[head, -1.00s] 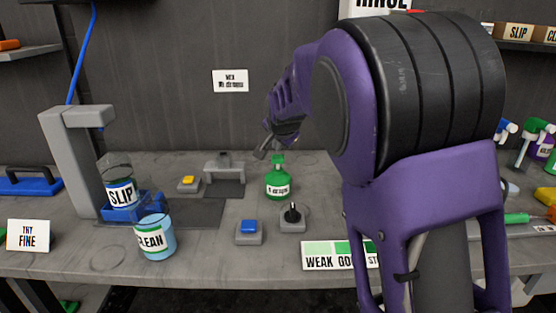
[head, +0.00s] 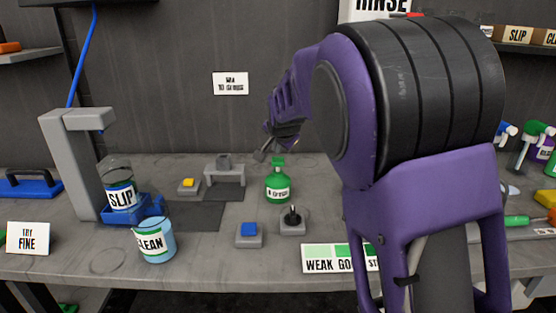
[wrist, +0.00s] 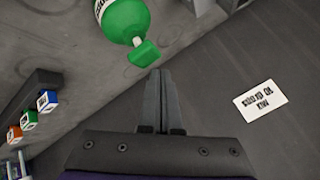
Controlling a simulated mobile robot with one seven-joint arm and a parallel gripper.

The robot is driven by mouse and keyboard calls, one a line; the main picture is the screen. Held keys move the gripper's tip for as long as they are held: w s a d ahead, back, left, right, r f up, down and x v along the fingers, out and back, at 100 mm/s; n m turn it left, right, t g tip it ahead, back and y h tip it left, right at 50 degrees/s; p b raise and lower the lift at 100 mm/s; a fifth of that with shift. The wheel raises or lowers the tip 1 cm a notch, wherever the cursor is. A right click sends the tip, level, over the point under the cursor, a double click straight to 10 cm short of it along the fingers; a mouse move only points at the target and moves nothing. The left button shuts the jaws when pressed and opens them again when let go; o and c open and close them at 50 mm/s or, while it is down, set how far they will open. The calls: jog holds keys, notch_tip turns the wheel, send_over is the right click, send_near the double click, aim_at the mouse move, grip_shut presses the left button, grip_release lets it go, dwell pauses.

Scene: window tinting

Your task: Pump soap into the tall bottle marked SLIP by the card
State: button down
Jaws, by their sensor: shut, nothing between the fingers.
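The clear tall bottle marked SLIP (head: 122,197) stands upright in a blue holder (head: 148,208) at the left of the bench, beside a grey post. The green soap bottle (head: 278,186) with a pump top stands at mid-bench; it also shows in the wrist view (wrist: 124,20). A white card (head: 230,83) hangs on the back wall, its text hard to read; it also shows in the wrist view (wrist: 260,100). My gripper (head: 262,153) is shut and empty, just above and behind the green pump head. In the wrist view my fingertips (wrist: 160,75) are close to the pump head; contact is unclear.
A blue button (head: 249,230), a black-knobbed box (head: 292,218) and a yellow button (head: 188,184) are nearby. A WEAK-to-strong card (head: 325,258) stands at the front edge.

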aim_at(277, 159)
jog(key=shift+f, duration=0.15)
dwell(0.7)
jog(key=shift+f, duration=0.3)
jog(key=shift+f, duration=1.05)
dwell(1.0)
jog(key=shift+r, duration=0.1)
jog(key=shift+r+p, duration=0.75)
jog(key=shift+r, duration=0.55)
jog(key=shift+r, duration=0.1)
notch_tip(277, 159, up, 5)
jog(key=p, duration=0.3)
